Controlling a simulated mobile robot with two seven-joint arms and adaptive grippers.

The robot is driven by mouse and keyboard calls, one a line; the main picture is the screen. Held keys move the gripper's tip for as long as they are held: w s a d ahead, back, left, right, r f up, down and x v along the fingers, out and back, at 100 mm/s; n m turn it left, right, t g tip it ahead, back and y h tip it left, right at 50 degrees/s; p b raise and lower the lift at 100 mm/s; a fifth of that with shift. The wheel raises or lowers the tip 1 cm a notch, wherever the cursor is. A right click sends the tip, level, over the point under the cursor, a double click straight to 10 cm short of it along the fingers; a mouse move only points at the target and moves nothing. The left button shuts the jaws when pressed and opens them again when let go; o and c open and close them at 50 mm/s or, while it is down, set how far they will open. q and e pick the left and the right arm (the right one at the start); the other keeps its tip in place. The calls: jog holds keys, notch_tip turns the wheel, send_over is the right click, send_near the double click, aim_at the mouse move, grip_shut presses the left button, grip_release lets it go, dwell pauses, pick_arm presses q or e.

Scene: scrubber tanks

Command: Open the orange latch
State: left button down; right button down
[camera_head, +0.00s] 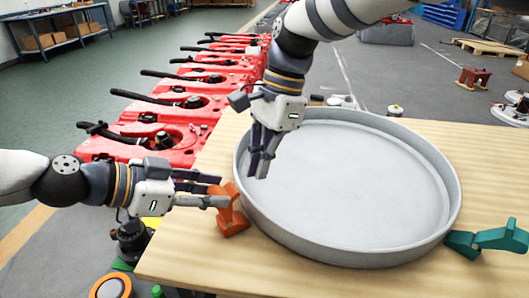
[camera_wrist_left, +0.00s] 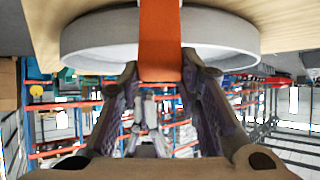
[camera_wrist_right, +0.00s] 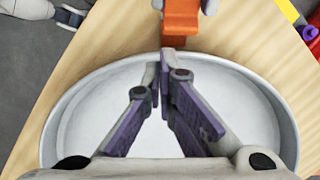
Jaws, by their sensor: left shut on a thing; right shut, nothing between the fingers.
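The orange latch (camera_head: 230,212) stands on the wooden table at the left edge of a round grey tray (camera_head: 452,196), its upper part raised and tilted. My left gripper (camera_head: 226,196) is shut on the latch from the left; in the left wrist view the orange strip (camera_wrist_left: 160,40) runs down between the fingertips (camera_wrist_left: 160,75). My right gripper (camera_head: 260,168) is shut and empty, above the left part of the tray, pointing down. In the right wrist view its fingertips (camera_wrist_right: 166,60) meet near the tray rim, with the orange latch (camera_wrist_right: 181,20) beyond them.
A teal latch (camera_head: 490,240) sits at the tray's right edge. The wooden table (camera_head: 215,262) has bare room at the front left. Red scrubber tanks (camera_head: 180,140) stand in a row behind my left arm.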

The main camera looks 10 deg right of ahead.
pick_arm(q)
jog(key=shift+s+f, duration=0.1)
jog(key=shift+f, duration=0.1)
pick_arm(e)
jog(key=x, duration=0.5)
jog(key=shift+f, duration=0.1)
